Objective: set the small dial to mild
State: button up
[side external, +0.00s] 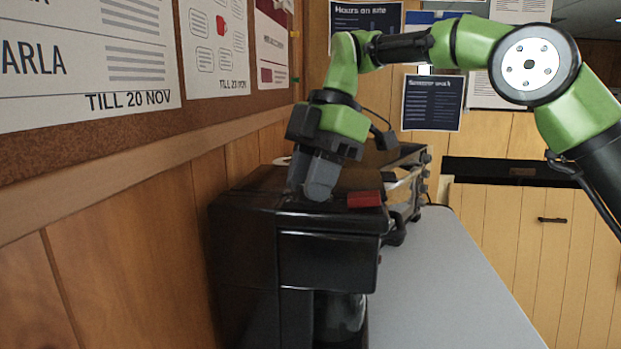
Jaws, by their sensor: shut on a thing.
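My gripper (318,192) points down at the top of a black coffee machine (330,260) in the side external view. Its fingers are shut at the machine's top face, just left of a flat red piece (364,199). What they hold is hidden behind the fingers; by its place it seems to be the small dial. The dial's face, its marks and its setting cannot be seen.
A metal appliance with several dark knobs (410,180) stands close behind the coffee machine. The grey counter (450,290) to the right is clear. A wood-panelled wall (130,270) with a notice board runs close along the left.

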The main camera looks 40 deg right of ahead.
jog(key=o, duration=0.9)
jog(key=v, duration=0.5)
jog(key=shift+r, duration=0.1)
jog(key=d, duration=1.2)
jog(key=shift+w, duration=0.1)
